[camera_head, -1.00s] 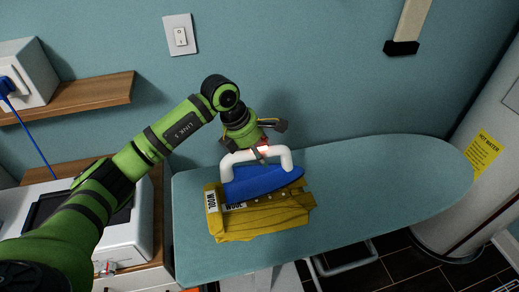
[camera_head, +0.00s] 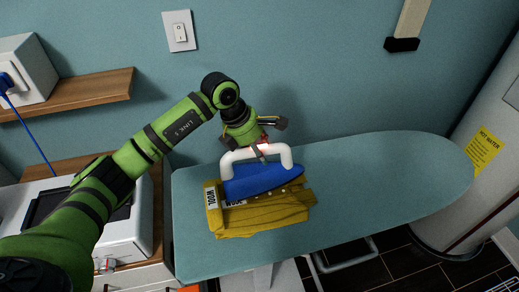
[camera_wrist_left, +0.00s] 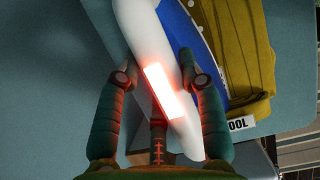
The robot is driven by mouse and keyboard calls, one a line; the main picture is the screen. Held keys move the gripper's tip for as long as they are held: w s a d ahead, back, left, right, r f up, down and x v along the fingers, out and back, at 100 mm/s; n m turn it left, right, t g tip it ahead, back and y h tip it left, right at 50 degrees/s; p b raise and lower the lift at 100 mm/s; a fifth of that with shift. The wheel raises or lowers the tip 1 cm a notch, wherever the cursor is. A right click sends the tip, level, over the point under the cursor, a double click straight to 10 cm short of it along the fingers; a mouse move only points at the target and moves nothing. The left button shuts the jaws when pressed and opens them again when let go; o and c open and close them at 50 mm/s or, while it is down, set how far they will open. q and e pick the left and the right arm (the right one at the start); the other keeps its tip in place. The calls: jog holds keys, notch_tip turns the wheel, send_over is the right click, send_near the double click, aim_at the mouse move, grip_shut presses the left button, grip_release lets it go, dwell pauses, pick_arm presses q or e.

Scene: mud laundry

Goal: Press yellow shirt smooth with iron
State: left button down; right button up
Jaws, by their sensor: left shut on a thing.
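The yellow shirt (camera_head: 262,222) lies folded on the left part of the teal ironing board (camera_head: 390,175), with a white "WOOL" label at its left edge. It also shows in the left wrist view (camera_wrist_left: 245,50). The iron (camera_head: 262,184) has a blue body and a white handle, and rests on top of the shirt, covering its back part. My left gripper (camera_head: 262,150) is shut on the iron's handle from behind. The left wrist view shows the fingers (camera_wrist_left: 155,95) on either side of the white handle, with a glowing red-white light between them. My right gripper is out of view.
A white machine (camera_head: 75,225) stands on a wooden cabinet at left, below a wooden shelf (camera_head: 75,95). A white water heater with a yellow label (camera_head: 487,152) stands at the right. The board's right half is bare.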

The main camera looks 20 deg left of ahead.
pick_arm(q)
jog(key=shift+f+b, duration=0.25)
jog(key=shift+b, duration=0.15)
dwell(0.4)
jog(key=shift+s+f, duration=0.1)
jog(key=shift+f, duration=0.15)
dwell(2.6)
jog(key=shift+r, duration=0.15)
jog(key=shift+w+r+p, duration=0.2)
jog(key=shift+r+p, duration=0.35)
jog(key=shift+r, duration=0.4)
jog(key=shift+r+p, duration=0.95)
jog(key=shift+r, duration=1.25)
